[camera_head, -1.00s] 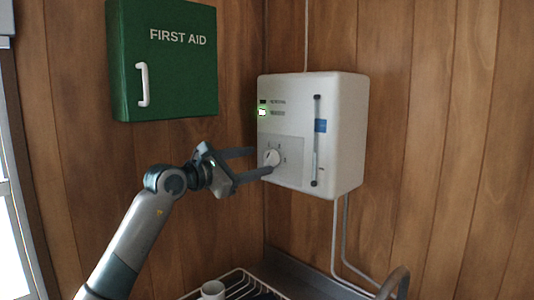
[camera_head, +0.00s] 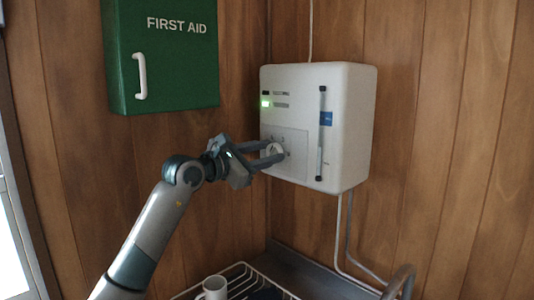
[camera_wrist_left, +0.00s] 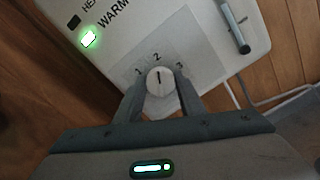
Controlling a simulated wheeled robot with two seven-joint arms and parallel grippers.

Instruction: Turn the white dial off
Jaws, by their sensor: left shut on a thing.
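The white dial (camera_head: 275,149) is on the lower front panel of a white wall heater box (camera_head: 347,125). It also shows in the left wrist view (camera_wrist_left: 160,80), with a dark pointer line and the marks 1, 2 and 3 around it. The line points up, close to the 2. My left gripper (camera_head: 276,152) is shut on the dial, one finger on each side. In the left wrist view its fingers (camera_wrist_left: 161,95) flank the dial. A green light (camera_head: 266,104) glows on the box's upper left, beside the word WARM in the wrist view. My right gripper is not in view.
A green first aid cabinet (camera_head: 165,55) with a white handle hangs to the left. Below are a wire rack (camera_head: 240,272) with a white mug (camera_head: 214,288) and a curved tap (camera_head: 398,280). Pipes (camera_head: 338,235) run down from the box.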

